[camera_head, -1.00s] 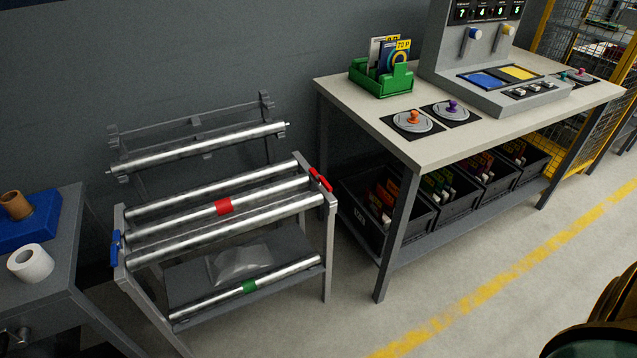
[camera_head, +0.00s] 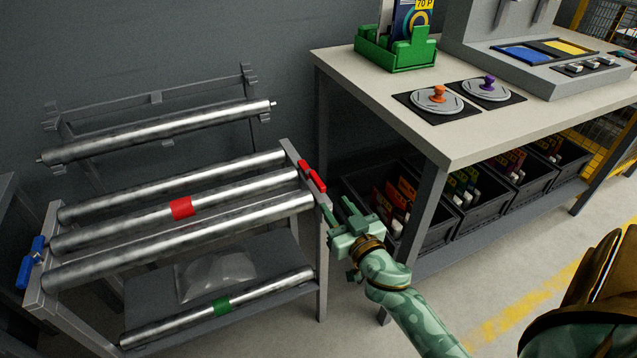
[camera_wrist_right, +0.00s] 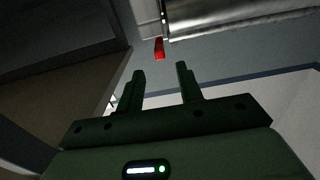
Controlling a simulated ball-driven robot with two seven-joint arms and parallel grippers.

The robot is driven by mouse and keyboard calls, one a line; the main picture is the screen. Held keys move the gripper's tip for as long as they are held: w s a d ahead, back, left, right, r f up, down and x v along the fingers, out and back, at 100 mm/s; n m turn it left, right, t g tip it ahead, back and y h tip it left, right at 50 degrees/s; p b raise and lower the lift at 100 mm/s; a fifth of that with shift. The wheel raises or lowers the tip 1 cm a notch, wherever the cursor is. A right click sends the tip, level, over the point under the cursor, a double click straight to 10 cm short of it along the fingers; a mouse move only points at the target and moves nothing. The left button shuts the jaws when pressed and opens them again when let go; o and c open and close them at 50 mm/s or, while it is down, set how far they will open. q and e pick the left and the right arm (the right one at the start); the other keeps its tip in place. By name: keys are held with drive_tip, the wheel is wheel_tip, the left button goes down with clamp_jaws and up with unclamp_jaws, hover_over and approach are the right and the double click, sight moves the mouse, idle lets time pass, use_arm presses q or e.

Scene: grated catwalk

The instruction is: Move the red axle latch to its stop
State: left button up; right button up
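The red axle latch (camera_head: 317,183) sits on the right end post of the roller frame (camera_head: 322,270), beside the ends of the upper metal rollers. It also shows in the right wrist view as a small red piece (camera_wrist_right: 159,48) just beyond the fingertips. My right gripper (camera_head: 337,207) is just below and right of the latch in the head view, apart from it. In the wrist view its two fingers (camera_wrist_right: 160,70) stand apart with nothing between them. My left gripper is not in view.
A blue latch (camera_head: 32,262) sits on the frame's left end. A roller with a red band (camera_head: 182,207) lies among the upper rollers; one with a green band (camera_head: 222,304) lies below. A workbench (camera_head: 440,145) with black bins underneath stands close on the right.

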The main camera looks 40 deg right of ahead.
sight(324, 191)
drive_tip(key=x, duration=0.9)
drive_tip(key=shift+w+d+f+b, duration=0.1)
drive_tip(key=shift+w+b, duration=0.2)
drive_tip(key=shift+b, duration=0.05)
drive_tip(key=shift+c, duration=0.3)
clamp_jaws()
